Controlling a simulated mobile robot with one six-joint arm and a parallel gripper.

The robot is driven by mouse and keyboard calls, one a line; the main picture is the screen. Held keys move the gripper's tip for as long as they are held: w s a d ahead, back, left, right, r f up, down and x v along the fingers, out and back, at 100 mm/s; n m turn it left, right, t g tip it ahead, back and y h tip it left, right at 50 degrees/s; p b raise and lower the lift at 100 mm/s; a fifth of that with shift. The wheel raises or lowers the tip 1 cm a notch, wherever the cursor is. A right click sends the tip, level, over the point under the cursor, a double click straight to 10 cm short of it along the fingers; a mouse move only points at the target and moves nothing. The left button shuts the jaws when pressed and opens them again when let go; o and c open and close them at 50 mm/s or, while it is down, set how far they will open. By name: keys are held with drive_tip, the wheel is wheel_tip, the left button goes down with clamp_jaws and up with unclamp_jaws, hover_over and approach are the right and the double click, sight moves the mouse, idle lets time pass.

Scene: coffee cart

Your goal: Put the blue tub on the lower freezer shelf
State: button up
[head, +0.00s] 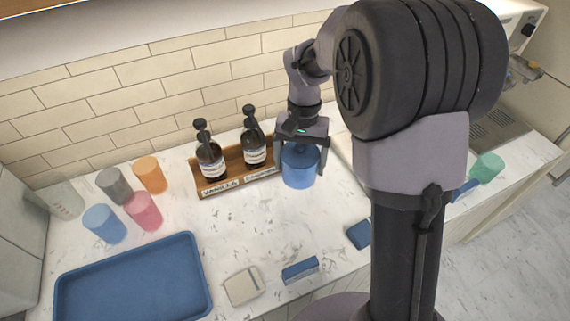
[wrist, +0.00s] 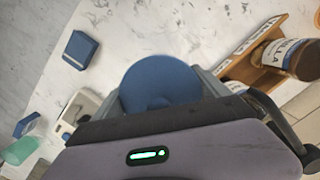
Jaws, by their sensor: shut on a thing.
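The blue tub (head: 300,170) is round and upright, at the right end of the wooden syrup rack in the head view. My gripper (head: 302,150) is shut on it from above, with a finger on each side. In the wrist view the tub's round blue top (wrist: 160,84) sits between the fingers of my gripper (wrist: 158,95). I cannot tell whether the tub touches the counter or the rack. The freezer and its lower shelf cannot be made out in either view.
The wooden rack (head: 236,183) holds two dark pump bottles. Several coloured cups, including a pink cup (head: 143,211), stand at the left near a blue tray (head: 135,285). A blue-grey block (head: 300,270) and a beige item (head: 243,286) lie in front. Counter between is clear.

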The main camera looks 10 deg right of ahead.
drive_tip(key=f+b, duration=0.1)
drive_tip(key=f, duration=0.2)
drive_tip(key=f+b, duration=0.1)
drive_tip(key=f, duration=0.2)
drive_tip(key=f+b, duration=0.2)
drive_tip(key=f, duration=0.1)
drive_tip(key=shift+s+f, duration=0.4)
drive_tip(key=shift+f, duration=0.15)
drive_tip(key=o, duration=1.7)
drive_tip(key=shift+o, duration=0.2)
